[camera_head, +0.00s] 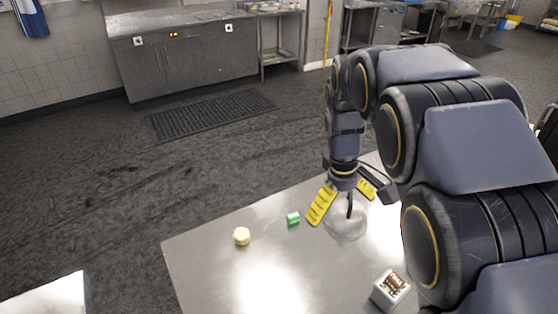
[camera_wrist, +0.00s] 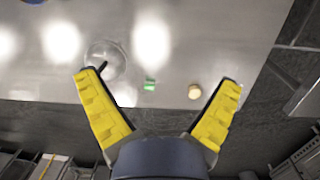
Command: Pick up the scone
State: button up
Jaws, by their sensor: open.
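The scone (camera_head: 241,236) is a small pale yellow-tan round piece on the metal table, near its left side in the head view. In the wrist view the scone (camera_wrist: 194,91) lies right of centre, close to the right finger's tip. My gripper (camera_head: 345,192) is open and empty, with yellow fingers spread wide. In the head view it is above the table, to the right of the scone and apart from it. The gripper also shows in the wrist view (camera_wrist: 160,77), its fingers reaching up from the bottom.
A small green block (camera_head: 293,218) lies between the scone and my gripper. A clear glass-like round object (camera_head: 345,224) stands below the gripper; it also shows in the wrist view (camera_wrist: 106,60). A white box with brown contents (camera_head: 391,288) is at the front right. The table's left part is clear.

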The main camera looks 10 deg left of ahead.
jog(key=w+a+f+n, duration=0.4)
jog(key=w+a+f, duration=0.3)
jog(key=a, duration=0.3)
jog(key=n+y, duration=0.1)
jog(key=n, duration=0.4)
send_over(241, 231)
jog(key=shift+t, duration=0.3)
jog(key=f, duration=1.2)
jog(key=shift+s+d, duration=0.35)
jog(key=shift+s, duration=0.05)
jog(key=shift+a+f+n, duration=0.15)
jog(key=shift+f+n, duration=0.1)
jog(key=shift+n, duration=0.05)
jog(key=shift+f, duration=0.9)
jog(key=shift+w+a+f, duration=0.1)
jog(key=shift+w+f, duration=0.1)
jog(key=shift+f, duration=1.2)
jog(key=shift+w+a+f, duration=0.1)
jog(key=shift+w+f, duration=0.1)
jog(key=shift+f, duration=1.15)
jog(key=c, duration=1.2)
